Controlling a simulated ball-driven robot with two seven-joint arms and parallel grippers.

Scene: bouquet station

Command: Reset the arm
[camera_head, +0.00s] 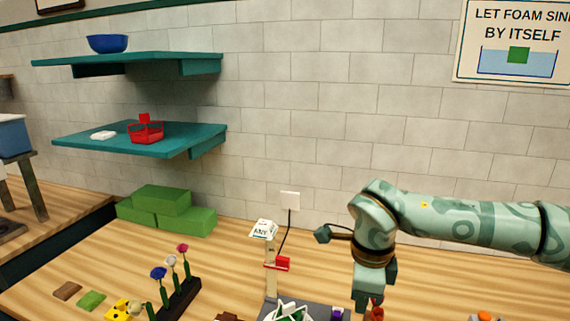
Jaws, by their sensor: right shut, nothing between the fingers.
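My right arm (460,220) reaches in from the right, above the wooden bench. My right gripper (366,298) points down near the bottom edge, shut and empty. A small red thing shows just beside its fingertips, too cut off to identify. My left gripper is not in view.
A black rack (178,301) holds several flowers at the lower left. Green foam blocks (167,208) lie by the wall. A post with a red clip (277,264) stands left of my right gripper. Teal shelves (175,140) hang on the wall. Some bench right of the gripper is clear.

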